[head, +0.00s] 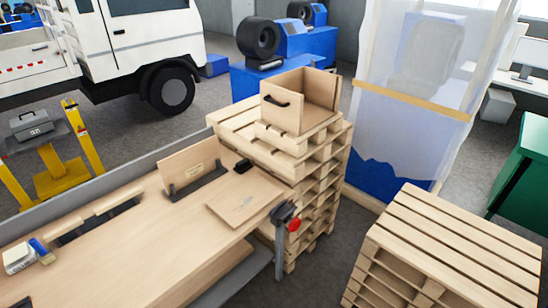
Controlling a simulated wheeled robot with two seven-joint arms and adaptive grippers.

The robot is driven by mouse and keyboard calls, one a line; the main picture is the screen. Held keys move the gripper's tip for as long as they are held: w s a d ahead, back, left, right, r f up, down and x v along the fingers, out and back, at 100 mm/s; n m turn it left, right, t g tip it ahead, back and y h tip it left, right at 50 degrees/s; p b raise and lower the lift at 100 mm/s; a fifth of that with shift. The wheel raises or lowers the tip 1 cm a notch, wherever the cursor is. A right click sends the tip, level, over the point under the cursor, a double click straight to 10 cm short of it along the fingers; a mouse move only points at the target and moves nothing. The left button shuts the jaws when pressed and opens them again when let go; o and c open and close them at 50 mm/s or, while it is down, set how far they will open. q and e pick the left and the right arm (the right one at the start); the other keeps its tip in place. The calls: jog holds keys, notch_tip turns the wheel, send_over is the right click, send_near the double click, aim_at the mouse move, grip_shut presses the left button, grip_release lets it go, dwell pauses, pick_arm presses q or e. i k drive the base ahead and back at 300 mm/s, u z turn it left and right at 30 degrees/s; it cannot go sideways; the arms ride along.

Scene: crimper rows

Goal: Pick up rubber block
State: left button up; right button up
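A small black block (243,166), which looks like the rubber block, lies near the far right end of the wooden workbench (150,225). It sits beside a flat wooden board (244,198) and close to an upright wooden panel (188,165) in a dark holder. Its fine detail is too small to make out. Neither of my grippers is in view.
A pallet stack (318,175) with an open wooden box (300,100) stands behind the bench's right end. A post with a red knob (293,225) stands at the bench corner. Another pallet stack (455,240) is at right. Grey floor (310,285) lies between them.

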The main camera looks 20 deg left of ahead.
aim_at(242, 166)
jog(key=i, duration=0.75)
jog(key=u, duration=0.8)
jog(key=i, duration=0.75)
jog(key=u, duration=0.55)
